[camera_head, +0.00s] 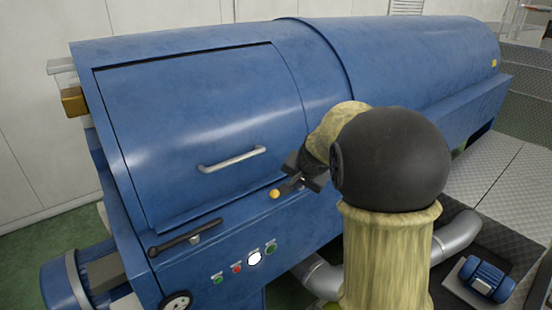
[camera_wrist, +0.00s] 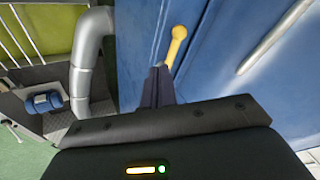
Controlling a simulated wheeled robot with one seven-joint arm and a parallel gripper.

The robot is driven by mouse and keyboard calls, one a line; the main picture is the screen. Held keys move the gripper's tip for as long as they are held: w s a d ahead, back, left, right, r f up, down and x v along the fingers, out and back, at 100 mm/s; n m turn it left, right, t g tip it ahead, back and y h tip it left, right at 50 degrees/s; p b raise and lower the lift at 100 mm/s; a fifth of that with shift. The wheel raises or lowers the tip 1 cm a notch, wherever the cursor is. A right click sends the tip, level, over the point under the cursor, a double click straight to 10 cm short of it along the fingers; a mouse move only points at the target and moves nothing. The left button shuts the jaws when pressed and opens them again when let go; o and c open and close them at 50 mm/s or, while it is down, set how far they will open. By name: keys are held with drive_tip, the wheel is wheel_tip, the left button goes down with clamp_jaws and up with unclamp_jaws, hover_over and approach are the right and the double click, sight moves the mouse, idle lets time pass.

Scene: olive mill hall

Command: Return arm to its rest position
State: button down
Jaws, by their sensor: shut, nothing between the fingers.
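My gripper (camera_head: 291,185) is at the front of the blue machine (camera_head: 400,60), beside a small yellow knob (camera_head: 275,194). In the wrist view the two dark fingers of my gripper (camera_wrist: 160,72) are together with nothing between them. The yellow knob (camera_wrist: 177,42) shows just past the fingertips; I cannot tell whether they touch it. My arm is bent and reaches in from the right in the head view, hiding part of the machine's front.
The machine has a closed cover with a metal handle (camera_head: 232,159), a dark lever (camera_head: 186,238) and several panel buttons (camera_head: 254,258). A grey pipe (camera_head: 458,236) and a small blue motor (camera_head: 486,278) are at the lower right. Metal plate flooring (camera_head: 500,165) lies right.

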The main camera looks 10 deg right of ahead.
drive_tip(key=s+a+f+n+g, duration=0.2)
drive_tip(key=s+f+n, duration=0.2)
drive_tip(key=s, duration=0.7)
drive_tip(key=s+a+f+n+g, duration=0.2)
drive_tip(key=s+f, duration=0.4)
drive_tip(key=s, duration=0.6)
drive_tip(key=shift+s+a+n, duration=0.25)
drive_tip(key=shift+a+n, duration=0.4)
drive_tip(key=shift+n, duration=0.55)
drive_tip(key=shift+w, duration=0.1)
drive_tip(key=shift+d, duration=0.15)
drive_tip(key=shift+s, duration=0.25)
drive_tip(key=shift+a, duration=0.2)
